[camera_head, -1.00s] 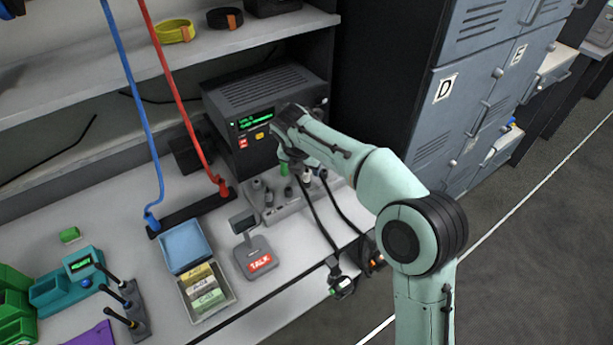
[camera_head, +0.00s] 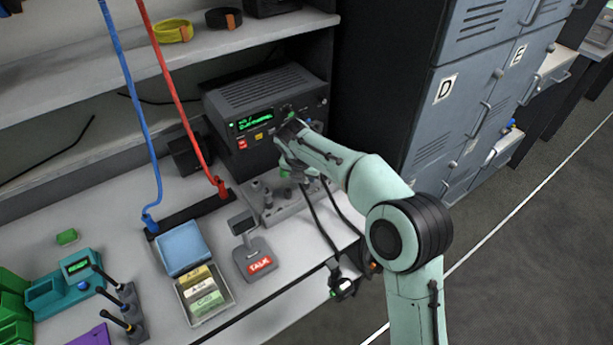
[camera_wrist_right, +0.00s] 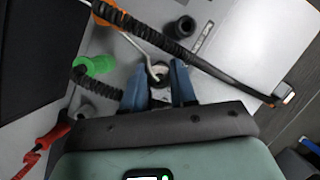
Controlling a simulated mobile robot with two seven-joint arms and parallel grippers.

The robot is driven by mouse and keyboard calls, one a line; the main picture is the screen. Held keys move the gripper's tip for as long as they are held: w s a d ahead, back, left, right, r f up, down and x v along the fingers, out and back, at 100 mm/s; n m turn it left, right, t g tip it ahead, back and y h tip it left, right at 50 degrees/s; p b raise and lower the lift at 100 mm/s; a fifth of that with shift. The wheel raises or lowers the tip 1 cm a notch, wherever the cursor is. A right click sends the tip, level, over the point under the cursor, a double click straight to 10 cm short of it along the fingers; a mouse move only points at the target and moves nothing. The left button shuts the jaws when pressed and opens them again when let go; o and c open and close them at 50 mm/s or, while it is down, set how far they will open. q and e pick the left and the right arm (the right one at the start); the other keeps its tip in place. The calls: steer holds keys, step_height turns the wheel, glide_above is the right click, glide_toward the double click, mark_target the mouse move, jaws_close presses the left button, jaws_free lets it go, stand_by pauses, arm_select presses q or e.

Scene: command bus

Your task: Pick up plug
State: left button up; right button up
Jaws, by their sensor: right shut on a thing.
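My right gripper (camera_head: 284,168) reaches down over the grey jack panel (camera_head: 268,205) in front of the black radio unit. In the right wrist view, its two blue fingers (camera_wrist_right: 160,84) are closed around a small dark plug (camera_wrist_right: 162,72) with a thin grey piece rising from it. The fingers hide most of this plug, and whether it is still in the panel cannot be told. A green plug (camera_wrist_right: 97,65) with a black coiled cord lies left of the fingers. An orange plug (camera_wrist_right: 106,13) and a dark round socket or plug (camera_wrist_right: 181,27) are beyond. My left gripper is not in view.
The black radio unit (camera_head: 265,95) stands right behind the panel. A talk microphone base (camera_head: 255,260), a blue tray (camera_head: 184,247) and a box of labelled cards (camera_head: 228,298) are to the left. Black cords hang over the counter's front edge. Lockers (camera_head: 465,110) stand at the right.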

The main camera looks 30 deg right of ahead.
stand_by(0.3)
step_height(320, 180, up, 8)
steer(key=shift+r+p, duration=0.1)
steer(key=shift+p, duration=1.05)
step_height(320, 180, up, 12)
steer(key=p, duration=0.4)
